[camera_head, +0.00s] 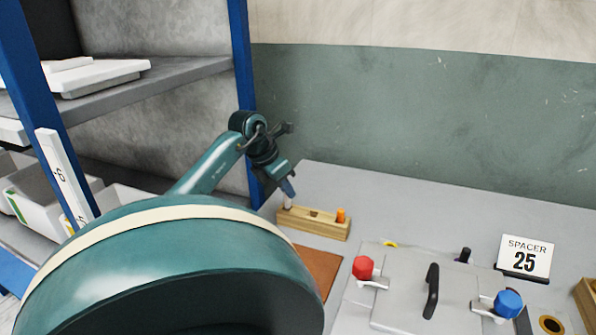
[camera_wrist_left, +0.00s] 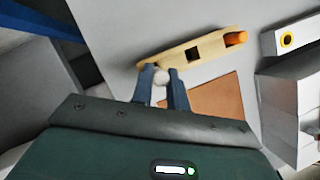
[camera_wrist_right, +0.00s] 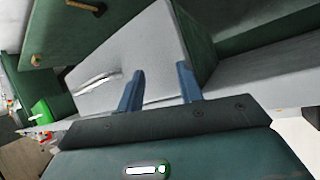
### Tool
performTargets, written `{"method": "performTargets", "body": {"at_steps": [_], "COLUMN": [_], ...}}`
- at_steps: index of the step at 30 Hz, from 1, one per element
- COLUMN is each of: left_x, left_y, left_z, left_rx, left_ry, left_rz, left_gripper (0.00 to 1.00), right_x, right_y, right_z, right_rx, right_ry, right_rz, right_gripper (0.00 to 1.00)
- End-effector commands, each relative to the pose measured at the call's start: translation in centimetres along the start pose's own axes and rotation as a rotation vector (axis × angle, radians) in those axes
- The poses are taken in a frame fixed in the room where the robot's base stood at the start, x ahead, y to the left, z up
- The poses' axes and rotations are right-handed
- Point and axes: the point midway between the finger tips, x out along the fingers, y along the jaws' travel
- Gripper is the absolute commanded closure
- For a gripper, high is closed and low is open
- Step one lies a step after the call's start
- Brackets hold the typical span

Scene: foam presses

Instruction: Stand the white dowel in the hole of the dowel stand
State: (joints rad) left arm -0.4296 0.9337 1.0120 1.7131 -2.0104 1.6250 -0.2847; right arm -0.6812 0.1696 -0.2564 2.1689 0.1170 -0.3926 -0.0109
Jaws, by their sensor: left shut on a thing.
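The dowel stand (camera_head: 322,228) is a long light wooden block on the grey table; it also shows in the left wrist view (camera_wrist_left: 172,57). An orange dowel (camera_head: 341,215) stands in its right end, and a dark square opening (camera_wrist_left: 194,55) shows in its middle. My left gripper (camera_head: 289,193) is shut on the white dowel (camera_wrist_left: 160,76), whose pale end shows between the fingertips. In the head view, the white dowel (camera_head: 288,202) is by the stand's left end; I cannot tell whether it touches the stand. My right gripper (camera_wrist_right: 160,70) is open, with nothing between its fingers.
A brown mat (camera_head: 318,268) lies in front of the stand. A grey press (camera_head: 405,290) with red and blue knobs is to the right, beside a "SPACER 25" sign (camera_head: 526,257). A blue-posted shelf (camera_head: 243,70) stands at left. The table behind the press is clear.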

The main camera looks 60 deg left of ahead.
Motion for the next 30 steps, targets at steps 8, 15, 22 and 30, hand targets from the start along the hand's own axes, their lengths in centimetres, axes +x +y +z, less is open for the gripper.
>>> {"method": "performTargets", "body": {"at_steps": [8, 15, 22, 30], "left_x": [1.0, 1.6, 1.5, 1.1], "left_y": [0.3, 0.3, 0.3, 0.3], "left_z": [-1.4, -1.7, -1.7, -1.5], "left_rx": [-0.017, -0.017, -0.017, -0.017], "left_ry": [0.023, 0.023, 0.023, 0.024], "left_rz": [-0.003, -0.003, -0.003, -0.003], "left_gripper": [1.0, 1.0, 1.0, 1.0], "right_x": [0.1, 0.3, 0.2, -0.2], "right_y": [0.0, 0.1, 0.0, -0.1], "right_z": [0.3, 0.6, 0.5, -0.2], "right_rx": [0.0, 0.0, -0.002, -0.001], "right_ry": [0.0, 0.0, -0.001, 0.0], "right_rz": [0.0, 0.0, -0.003, -0.001], "right_gripper": [0.64, 0.64, 0.64, 0.64]}}
